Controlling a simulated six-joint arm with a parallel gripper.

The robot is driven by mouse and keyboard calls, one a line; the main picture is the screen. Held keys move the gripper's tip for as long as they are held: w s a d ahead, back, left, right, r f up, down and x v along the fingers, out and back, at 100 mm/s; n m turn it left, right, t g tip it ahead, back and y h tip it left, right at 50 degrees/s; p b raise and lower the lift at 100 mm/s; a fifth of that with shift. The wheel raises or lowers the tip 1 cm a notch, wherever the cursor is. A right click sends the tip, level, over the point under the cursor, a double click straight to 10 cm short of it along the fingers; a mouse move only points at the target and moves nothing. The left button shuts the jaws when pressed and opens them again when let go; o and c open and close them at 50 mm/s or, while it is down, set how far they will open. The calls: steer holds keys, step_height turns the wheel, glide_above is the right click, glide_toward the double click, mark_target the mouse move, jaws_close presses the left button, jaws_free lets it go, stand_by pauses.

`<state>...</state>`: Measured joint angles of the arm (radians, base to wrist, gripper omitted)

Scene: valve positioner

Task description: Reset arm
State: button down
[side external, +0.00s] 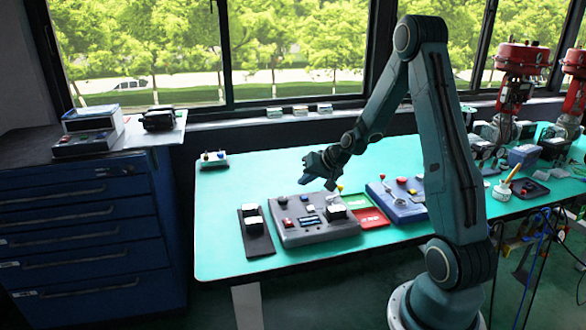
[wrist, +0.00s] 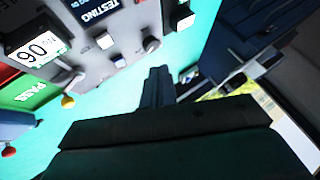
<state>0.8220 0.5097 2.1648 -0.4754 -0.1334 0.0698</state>
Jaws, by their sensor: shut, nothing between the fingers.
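My gripper (side external: 308,172) is shut and empty in the side external view. It hangs above the turquoise table, over the back edge of the grey test panel (side external: 290,235), apart from it. In the wrist view my gripper's shut fingers (wrist: 157,85) point up the picture toward the panel. There the panel shows a white display (wrist: 37,49) reading 90 upside down, a blue TESTING screen (wrist: 92,10) and a dark round knob (wrist: 151,44). A yellow-tipped lever (wrist: 68,101) stands by the panel's edge.
A black tray (side external: 256,232) with white-topped parts lies left of the panel. Green and red cards (side external: 370,218) and a blue panel (side external: 400,202) lie right. A small button box (side external: 213,160) stands at the back left.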

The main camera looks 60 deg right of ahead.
steer(key=s+a+r+n+g, duration=0.1)
steer(key=s+a+r+n, duration=0.2)
steer(key=a+r, duration=0.5)
steer(key=s+a+r+n+g, duration=0.1)
steer(key=s+a+r+n, duration=0.2)
steer(key=a+r, duration=0.5)
steer(key=s+a+r+n, duration=0.1)
steer(key=s+a, duration=0.4)
steer(key=s, duration=0.3)
steer(key=s+a+r+n+g, duration=0.1)
steer(key=s+a+n, duration=0.1)
steer(key=s+a, duration=0.3)
steer(key=s, duration=0.4)
steer(key=shift+a+r+y, duration=0.2)
steer(key=shift+a+y, duration=0.05)
steer(key=shift+y, duration=0.15)
